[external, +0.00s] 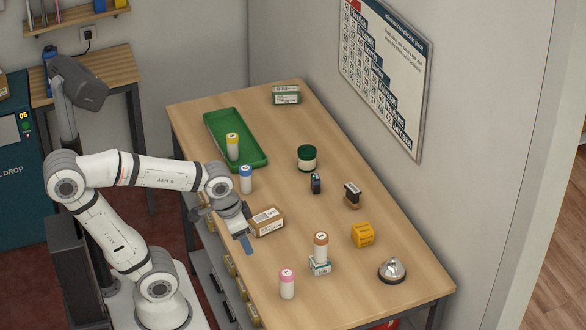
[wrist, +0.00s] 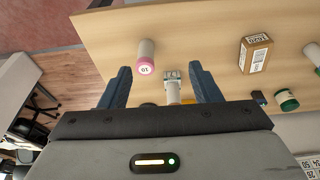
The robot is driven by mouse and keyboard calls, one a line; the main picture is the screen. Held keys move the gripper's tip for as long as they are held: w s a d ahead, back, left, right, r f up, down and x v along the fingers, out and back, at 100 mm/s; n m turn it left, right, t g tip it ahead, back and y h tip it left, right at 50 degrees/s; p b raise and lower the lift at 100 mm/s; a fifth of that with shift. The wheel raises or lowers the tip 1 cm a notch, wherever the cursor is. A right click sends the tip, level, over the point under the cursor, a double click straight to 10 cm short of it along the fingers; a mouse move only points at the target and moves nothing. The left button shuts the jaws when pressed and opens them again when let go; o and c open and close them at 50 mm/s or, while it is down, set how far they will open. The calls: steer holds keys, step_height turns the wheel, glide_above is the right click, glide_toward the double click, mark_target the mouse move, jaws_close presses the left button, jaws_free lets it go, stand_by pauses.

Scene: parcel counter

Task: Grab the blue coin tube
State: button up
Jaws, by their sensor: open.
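The blue coin tube (external: 246,179) is a white cylinder with a blue cap. It stands upright on the wooden counter (external: 285,120), just outside the green tray, close behind my wrist in the external view. My gripper (external: 244,240) hangs over the near edge of the counter, beside the brown carton and apart from the blue tube. In the wrist view my gripper (wrist: 160,70) is open, its two blue fingers spread, with nothing held. I cannot make out the blue tube for certain in the wrist view.
A yellow-capped tube (external: 232,146) stands in the green tray (external: 252,160). The brown carton (external: 267,221) lies near my gripper. An orange-capped tube (external: 320,246) stands at a small box, with a pink-capped tube (external: 287,284) nearby. A green-lidded jar (external: 307,158) and bell (external: 392,270) stand farther right.

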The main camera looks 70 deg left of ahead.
steer(key=shift+o, duration=0.4)
steer(key=w+a+r+n, duration=0.1)
steer(key=w+a+n, duration=0.5)
steer(key=w+n, duration=0.15)
steer(key=n+g, duration=0.3)
steer(key=n, duration=2.4)
glide_above(246, 176)
steer(key=f, duration=0.9)
steer(key=shift+w+a+f, duration=0.2)
steer(key=shift+a+f, duration=0.15)
steer(key=shift+a, duration=0.05)
steer(key=shift+s+a+f, duration=0.1)
steer(key=shift+a+f, duration=0.15)
steer(key=f, duration=0.2)
steer(key=f+p, duration=0.1)
steer(key=f, duration=0.2)
steer(key=f+p, duration=0.1)
steer(key=f, duration=0.1)
steer(key=shift+w+a+f, duration=0.2)
steer(key=shift+a+f, duration=0.05)
steer(key=shift+a, duration=0.05)
